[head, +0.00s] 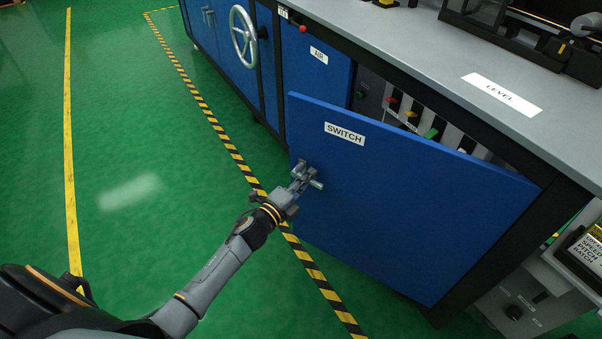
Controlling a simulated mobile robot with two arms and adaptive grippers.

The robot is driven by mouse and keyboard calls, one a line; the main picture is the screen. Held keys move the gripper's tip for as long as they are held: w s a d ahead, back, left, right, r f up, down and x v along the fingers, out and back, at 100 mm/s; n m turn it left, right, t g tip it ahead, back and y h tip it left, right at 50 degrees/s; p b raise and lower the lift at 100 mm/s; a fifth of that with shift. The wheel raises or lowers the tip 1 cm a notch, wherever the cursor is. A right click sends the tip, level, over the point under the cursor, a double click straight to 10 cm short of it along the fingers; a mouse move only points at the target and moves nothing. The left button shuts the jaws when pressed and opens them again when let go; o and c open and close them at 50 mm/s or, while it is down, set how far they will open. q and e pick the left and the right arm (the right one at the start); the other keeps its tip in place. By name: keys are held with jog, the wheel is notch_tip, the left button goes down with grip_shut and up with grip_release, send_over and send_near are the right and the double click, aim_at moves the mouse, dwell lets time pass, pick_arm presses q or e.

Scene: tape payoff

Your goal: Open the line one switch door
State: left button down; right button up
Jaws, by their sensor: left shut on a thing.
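The blue switch door (400,200) with its white SWITCH label stands partly open, swung out from the cabinet on its right-hand side. Its small metal handle (316,184) is near the door's left edge. My left gripper (304,178) is shut on the handle, and its fingers partly hide it. Behind the door, in the opening, several switches with red and green parts (431,133) show above the door's top edge. The lower part of the opening is hidden by the door. My right gripper is not in view.
A blue AIR door (312,65) and a silver handwheel (243,37) are on the cabinet to the left. The grey worktop (420,45) overhangs the opening. A grey box (515,305) stands at lower right. The green floor (130,130) left of the striped tape is clear.

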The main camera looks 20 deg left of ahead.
pick_arm(q)
jog(key=c, duration=1.3)
grip_release()
jog(key=shift+w, duration=0.1)
jog(key=v, duration=1.2)
